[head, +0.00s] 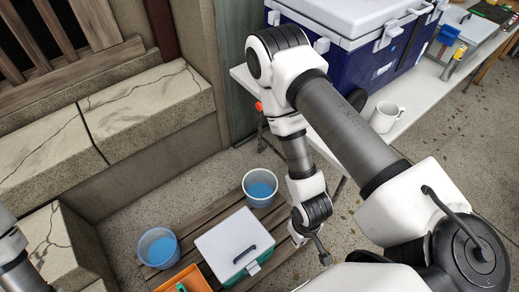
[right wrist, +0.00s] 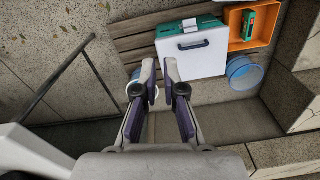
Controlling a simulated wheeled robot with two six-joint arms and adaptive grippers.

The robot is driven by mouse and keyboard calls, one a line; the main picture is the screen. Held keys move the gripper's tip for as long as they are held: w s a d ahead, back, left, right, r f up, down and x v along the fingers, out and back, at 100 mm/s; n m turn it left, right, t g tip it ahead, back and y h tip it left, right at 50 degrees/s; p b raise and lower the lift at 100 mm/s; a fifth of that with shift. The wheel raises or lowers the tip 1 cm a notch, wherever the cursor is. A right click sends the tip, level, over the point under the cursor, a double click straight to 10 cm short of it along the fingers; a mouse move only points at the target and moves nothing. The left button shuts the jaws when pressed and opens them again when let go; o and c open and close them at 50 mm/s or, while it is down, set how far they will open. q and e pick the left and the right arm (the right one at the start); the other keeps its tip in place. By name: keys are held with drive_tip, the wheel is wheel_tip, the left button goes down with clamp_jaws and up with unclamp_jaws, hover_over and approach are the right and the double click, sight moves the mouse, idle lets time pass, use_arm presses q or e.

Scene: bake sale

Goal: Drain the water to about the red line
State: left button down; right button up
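A large blue cooler (head: 345,60) with a white lid stands on a white table at the top of the head view. A small red-orange knob (head: 258,106) shows at the table's left end, beside my right arm; whether it belongs to the cooler I cannot tell. Two buckets of blue water, a pale one (head: 260,200) and a blue one (head: 145,251), stand below. No red line is visible. My right gripper (right wrist: 160,68) is open and empty, its fingers a short gap apart; the pale bucket (right wrist: 133,88) is partly hidden behind one finger. My left gripper is out of view.
A white mug (head: 384,117) stands on the table (head: 425,88) in front of the cooler. Stone ledges bound the left side.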

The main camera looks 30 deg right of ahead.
drive_tip(key=o, duration=0.5)
drive_tip(key=shift+w+n, duration=0.1)
drive_tip(key=shift+n, duration=0.3)
drive_tip(key=shift+o, duration=0.8)
drive_tip(key=w+n+t, duration=0.3)
drive_tip(key=w+n, duration=0.2)
drive_tip(key=w, duration=0.1)
drive_tip(key=shift+d, duration=0.2)
drive_tip(key=n+t+h+b, duration=0.5)
drive_tip(key=n+t+b, duration=0.5)
drive_tip(key=t+b, duration=0.5)
approach(260, 109)
drive_tip(key=x, duration=0.4)
drive_tip(key=shift+g+y, duration=0.3)
drive_tip(key=b+x, duration=0.1)
drive_tip(key=x, duration=0.6)
drive_tip(key=shift+w+d+r, duration=0.1)
drive_tip(key=shift+w+d, duration=0.05)
drive_tip(key=shift+w, duration=0.05)
clamp_jaws()
